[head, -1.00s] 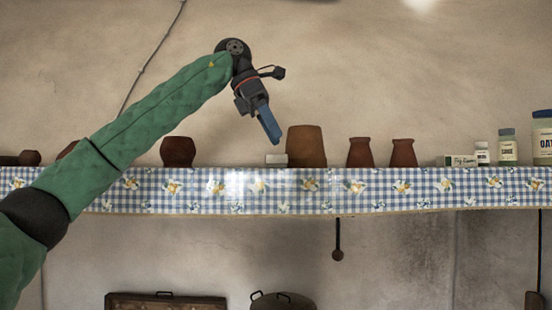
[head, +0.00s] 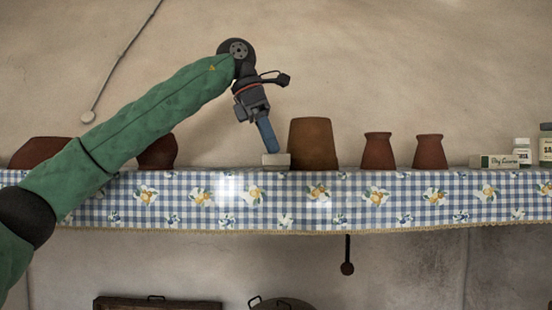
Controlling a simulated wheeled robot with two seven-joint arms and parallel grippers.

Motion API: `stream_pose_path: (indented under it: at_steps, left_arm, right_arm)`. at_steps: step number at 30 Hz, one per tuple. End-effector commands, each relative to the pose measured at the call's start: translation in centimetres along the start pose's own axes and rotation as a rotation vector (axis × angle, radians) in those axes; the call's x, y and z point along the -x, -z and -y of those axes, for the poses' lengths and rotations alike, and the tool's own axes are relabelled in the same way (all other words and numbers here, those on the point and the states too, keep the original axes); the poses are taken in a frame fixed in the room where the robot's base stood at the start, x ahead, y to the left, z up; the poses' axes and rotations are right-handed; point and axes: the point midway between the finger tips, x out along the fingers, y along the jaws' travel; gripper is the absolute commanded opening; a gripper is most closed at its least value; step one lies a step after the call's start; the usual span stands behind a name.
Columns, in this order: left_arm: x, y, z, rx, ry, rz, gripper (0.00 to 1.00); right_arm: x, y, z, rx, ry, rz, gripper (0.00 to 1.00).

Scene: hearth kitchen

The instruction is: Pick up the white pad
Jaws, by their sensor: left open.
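The white pad (head: 276,162) is a small pale block on the shelf, just left of a large brown pot. My left gripper (head: 269,148) comes down from above with blue fingers, its tips at the pad's top edge. From this side the fingers overlap one another, and I cannot tell whether they touch the pad. The gripper is open. My right gripper does not show.
The large brown pot (head: 313,144) stands close against the pad's right side. Two smaller pots (head: 378,151) (head: 430,152) and a small box (head: 498,161) stand further right. A dark pot (head: 158,152) is to the left, partly behind my arm. A checked cloth (head: 300,205) hangs along the shelf front.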

Motion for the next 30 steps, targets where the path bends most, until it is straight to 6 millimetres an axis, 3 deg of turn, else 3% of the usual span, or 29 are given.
stream_pose_path:
  at_steps: [1,7,12,20,27,30]
  left_arm:
    - [0.1,-0.2,0.2,-0.002,0.000,0.000,0.76]
    - [-2.2,-0.1,0.4,-0.001,-0.001,-0.001,0.76]
    - [-3.4,0.0,0.4,-0.001,-0.001,0.001,0.76]
    - [-3.6,0.0,0.4,-0.001,-0.002,0.001,0.76]
    - [-3.6,0.0,0.4,-0.002,-0.002,0.001,0.29]
    - [-3.6,0.0,0.4,-0.002,-0.002,0.001,0.26]
  right_arm:
    - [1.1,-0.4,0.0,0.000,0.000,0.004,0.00]
    - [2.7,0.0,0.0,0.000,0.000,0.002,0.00]
    - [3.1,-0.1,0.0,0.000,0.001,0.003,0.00]
    - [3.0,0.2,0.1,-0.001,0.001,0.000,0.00]
    - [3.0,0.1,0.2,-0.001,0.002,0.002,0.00]
    - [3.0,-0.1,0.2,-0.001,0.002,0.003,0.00]
